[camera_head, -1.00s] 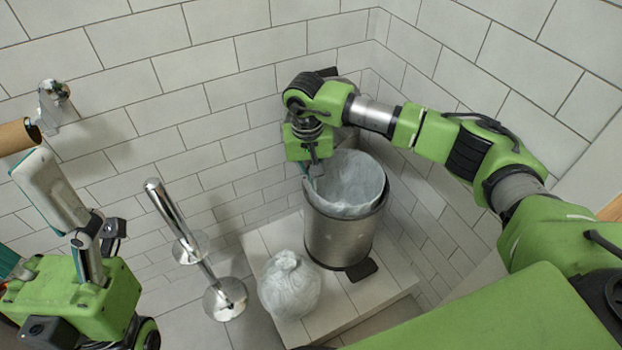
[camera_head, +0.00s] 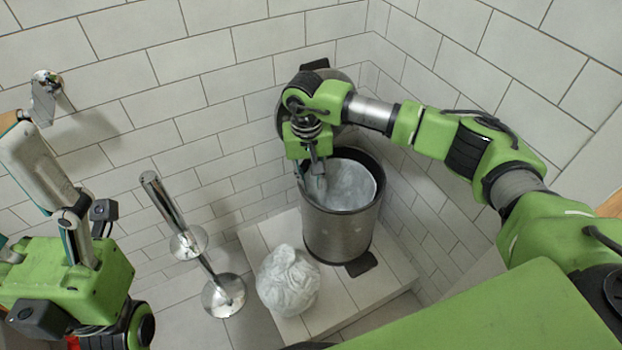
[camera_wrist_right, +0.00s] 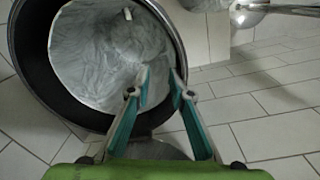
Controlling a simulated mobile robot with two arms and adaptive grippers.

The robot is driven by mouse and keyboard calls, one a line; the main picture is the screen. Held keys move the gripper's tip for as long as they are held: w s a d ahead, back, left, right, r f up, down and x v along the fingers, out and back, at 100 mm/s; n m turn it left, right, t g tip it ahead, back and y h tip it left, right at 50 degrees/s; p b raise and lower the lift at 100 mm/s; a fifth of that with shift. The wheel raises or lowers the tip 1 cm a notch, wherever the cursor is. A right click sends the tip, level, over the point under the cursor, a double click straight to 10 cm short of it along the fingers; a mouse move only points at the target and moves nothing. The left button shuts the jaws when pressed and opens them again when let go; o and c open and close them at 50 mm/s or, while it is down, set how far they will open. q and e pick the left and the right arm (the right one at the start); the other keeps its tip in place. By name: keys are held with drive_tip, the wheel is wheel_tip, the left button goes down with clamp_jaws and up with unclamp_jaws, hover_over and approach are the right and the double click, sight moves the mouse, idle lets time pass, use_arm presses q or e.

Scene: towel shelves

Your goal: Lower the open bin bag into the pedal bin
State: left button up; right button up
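The grey metal pedal bin (camera_head: 335,234) stands on a tiled ledge. It also shows in the right wrist view (camera_wrist_right: 183,62). The pale translucent bin bag (camera_head: 350,186) sits inside it, its edge below the dark rim. It also shows in the right wrist view (camera_wrist_right: 95,62), lining the inner wall. My right gripper (camera_head: 311,182) is at the bin's left rim. In the right wrist view (camera_wrist_right: 160,78) its teal fingertips are a little apart with nothing seen between them. My left gripper is cut off at the left; one finger (camera_head: 38,165) shows, apart from the other.
A tied, full white bag (camera_head: 288,280) sits on the ledge (camera_head: 335,308), left of the bin. A chrome stand (camera_head: 190,243) rises further left. A metal holder (camera_head: 43,97) is on the wall at upper left. Tiled walls close in behind and right of the bin.

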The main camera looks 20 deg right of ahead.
drive_tip(key=shift+a, duration=0.15)
wheel_tip(320, 180, up, 12)
idle(0.4)
drive_tip(key=shift+a, duration=0.1)
idle(0.7)
